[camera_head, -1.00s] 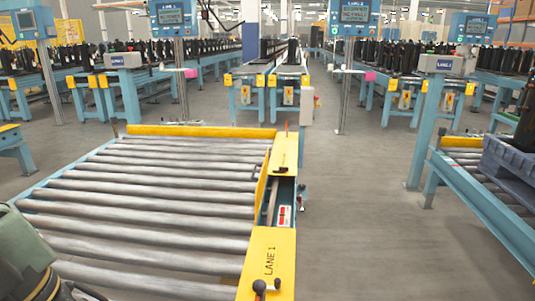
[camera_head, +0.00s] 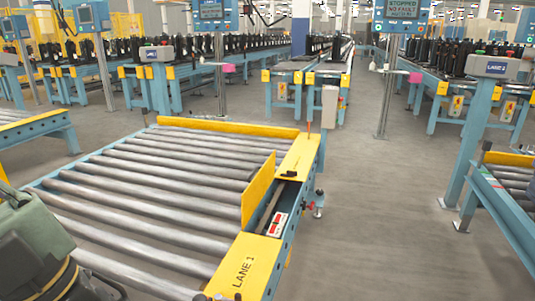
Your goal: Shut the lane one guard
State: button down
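The lane one roller conveyor (camera_head: 150,190) fills the lower left and middle. Its right side rail has a yellow cover (camera_head: 245,262) marked LANE 1. A yellow guard panel (camera_head: 258,190) stands upright along the inner side of this rail, beside a gap between the yellow covers. A red and white label (camera_head: 277,224) shows in the gap. A small dark piece (camera_head: 291,174) lies on the far yellow cover. I cannot tell from this view whether the guard is latched. My gripper is not in view.
A yellow end stop (camera_head: 230,126) crosses the conveyor's far end. Grey floor (camera_head: 370,220) is clear on the right, up to another roller lane (camera_head: 510,180). A LANE 1 box (camera_head: 163,54) and screen posts stand behind. A green-grey body (camera_head: 35,225) blocks the lower left corner.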

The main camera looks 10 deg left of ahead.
aim_at(252, 197)
jog(key=i+l+u, duration=0.1)
jog(key=i+l, duration=0.15)
jog(key=i+l+u, duration=0.1)
jog(key=i+l, duration=0.15)
jog(key=l, duration=0.15)
jog(key=i+l+u, duration=0.15)
jog(key=l, duration=0.25)
jog(key=i+l, duration=0.2)
jog(key=i, duration=0.2)
jog(key=i+l+u, duration=0.1)
jog(key=i, duration=0.3)
jog(key=i+l, duration=0.35)
jog(key=i+j+u, duration=0.05)
